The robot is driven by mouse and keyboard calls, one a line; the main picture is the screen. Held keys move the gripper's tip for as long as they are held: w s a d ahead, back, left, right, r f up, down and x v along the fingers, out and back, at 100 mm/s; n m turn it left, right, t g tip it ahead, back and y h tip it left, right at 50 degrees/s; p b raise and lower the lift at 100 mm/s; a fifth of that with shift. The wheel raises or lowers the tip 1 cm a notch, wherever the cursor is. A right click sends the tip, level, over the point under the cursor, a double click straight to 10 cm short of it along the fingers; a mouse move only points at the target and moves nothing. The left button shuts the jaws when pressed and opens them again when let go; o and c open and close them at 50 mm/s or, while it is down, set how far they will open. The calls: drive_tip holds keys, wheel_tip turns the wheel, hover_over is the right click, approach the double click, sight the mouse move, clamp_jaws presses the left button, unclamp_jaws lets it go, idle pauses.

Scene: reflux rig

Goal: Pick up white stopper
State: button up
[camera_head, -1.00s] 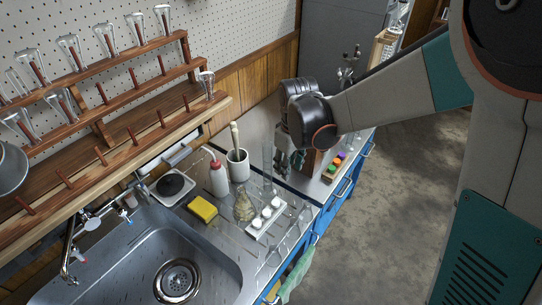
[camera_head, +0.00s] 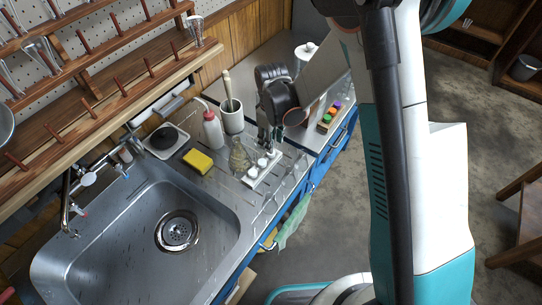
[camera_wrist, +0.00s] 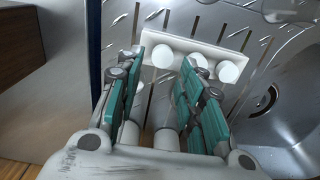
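Three white stoppers sit in a row on a white holder (camera_head: 254,184) on the metal counter. In the wrist view they are the left stopper (camera_wrist: 163,56), the middle stopper (camera_wrist: 198,61) and the right stopper (camera_wrist: 228,71), on the holder (camera_wrist: 180,44). My gripper (camera_head: 270,143) points down over the far end of the holder. In the wrist view my gripper (camera_wrist: 164,68) is open, and the left stopper appears between its teal fingers. The right finger lies near the middle stopper. I cannot tell how high the fingertips are, and nothing is held.
A glass flask (camera_head: 239,160) stands beside the holder. A yellow sponge (camera_head: 198,161), a red-capped bottle (camera_head: 213,132) and a white cup (camera_head: 232,117) are to the left. The sink (camera_head: 130,240) lies nearer. A block with colored caps (camera_head: 330,117) is to the right.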

drive_tip(key=shift+s+f+b, duration=0.15)
drive_tip(key=shift+f+b, duration=1.1)
drive_tip(key=shift+f, duration=1.5)
drive_tip(key=shift+r, duration=0.1)
drive_tip(key=shift+c, duration=0.2)
drive_tip(key=c, duration=0.5)
